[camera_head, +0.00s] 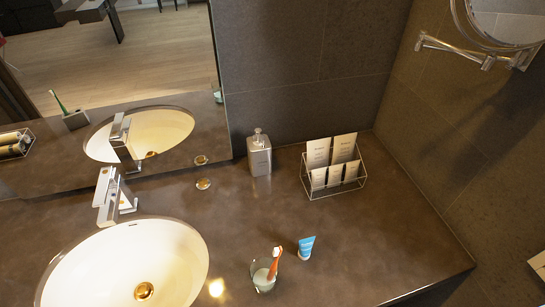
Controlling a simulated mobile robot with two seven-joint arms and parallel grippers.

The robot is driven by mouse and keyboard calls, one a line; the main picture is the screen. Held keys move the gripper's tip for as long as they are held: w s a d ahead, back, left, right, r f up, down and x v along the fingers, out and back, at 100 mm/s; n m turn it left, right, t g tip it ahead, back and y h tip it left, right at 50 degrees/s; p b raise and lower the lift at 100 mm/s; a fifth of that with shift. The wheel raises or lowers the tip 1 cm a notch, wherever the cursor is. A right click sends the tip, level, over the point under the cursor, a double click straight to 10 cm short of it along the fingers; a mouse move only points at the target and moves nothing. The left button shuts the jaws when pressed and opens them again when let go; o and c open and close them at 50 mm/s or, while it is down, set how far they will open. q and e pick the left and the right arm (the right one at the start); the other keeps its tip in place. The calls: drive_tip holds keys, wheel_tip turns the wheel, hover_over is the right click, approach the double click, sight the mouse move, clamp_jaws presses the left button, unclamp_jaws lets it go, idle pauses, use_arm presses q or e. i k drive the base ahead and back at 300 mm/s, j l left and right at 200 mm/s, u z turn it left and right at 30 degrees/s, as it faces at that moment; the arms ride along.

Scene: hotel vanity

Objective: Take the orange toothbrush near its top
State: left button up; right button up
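The orange toothbrush (273,266) stands in a clear glass cup (262,279) on the dark counter, right of the sink. It leans to the upper right, with its white-bristled head above the rim. Its lower end is inside the cup and hard to make out. Neither my left nor my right gripper is in the head view.
A small blue tube (306,248) stands close to the right of the cup. A soap dispenser (259,155) and a wire rack with cards (333,168) stand at the back. The sink (75,265) and faucet (111,196) are left. The counter (390,230) is clear at right.

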sight(277, 251)
drive_tip(key=k, duration=0.35)
drive_tip(key=i+j+z, duration=0.1)
drive_tip(key=j+z, duration=0.15)
drive_tip(key=j, duration=1.45)
